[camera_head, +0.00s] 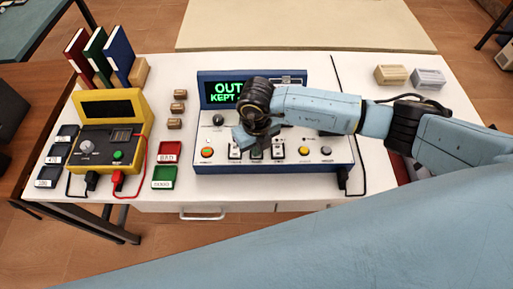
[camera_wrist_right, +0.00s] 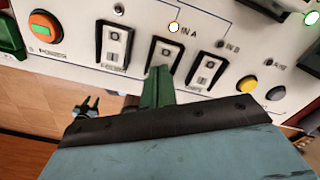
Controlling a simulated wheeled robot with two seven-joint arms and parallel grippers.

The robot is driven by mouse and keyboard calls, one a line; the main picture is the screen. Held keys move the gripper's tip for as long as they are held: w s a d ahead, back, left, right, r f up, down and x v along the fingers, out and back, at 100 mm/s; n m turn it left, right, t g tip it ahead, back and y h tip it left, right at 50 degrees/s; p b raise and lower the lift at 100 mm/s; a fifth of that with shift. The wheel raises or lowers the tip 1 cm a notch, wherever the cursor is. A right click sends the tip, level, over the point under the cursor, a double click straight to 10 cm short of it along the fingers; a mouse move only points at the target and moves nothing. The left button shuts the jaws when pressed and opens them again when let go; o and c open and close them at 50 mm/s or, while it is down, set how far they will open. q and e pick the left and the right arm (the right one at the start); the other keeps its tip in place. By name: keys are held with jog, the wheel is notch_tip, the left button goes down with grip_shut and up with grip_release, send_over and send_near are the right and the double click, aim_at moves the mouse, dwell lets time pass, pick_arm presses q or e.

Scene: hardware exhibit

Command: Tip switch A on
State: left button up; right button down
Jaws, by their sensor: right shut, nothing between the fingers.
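A blue and white switch box (camera_head: 330,155) stands on the white table, with a row of three rocker switches across its front. In the right wrist view the left switch (camera_wrist_right: 115,45), the middle switch (camera_wrist_right: 163,54) and the right switch (camera_wrist_right: 208,68) show. Their small labels are too blurred or covered to tell which is A. My right gripper (camera_wrist_right: 157,88) is shut and empty, its green fingertips at the lower end of the middle switch; contact is unclear. In the head view the right gripper (camera_head: 256,143) hides part of the panel.
The box's screen (camera_head: 226,90) reads "OUT" and "KEPT", partly covered by my arm. A yellow meter (camera_head: 110,125), red tray (camera_head: 169,152) and green tray (camera_head: 163,177) lie left. An orange power button (camera_head: 207,152) and yellow button (camera_head: 303,151) flank the switches. A cable (camera_head: 362,170) runs right.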

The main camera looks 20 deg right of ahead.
notch_tip(320, 180, up, 7)
jog(key=p, duration=0.5)
jog(key=shift+f, duration=0.1)
dwell(0.5)
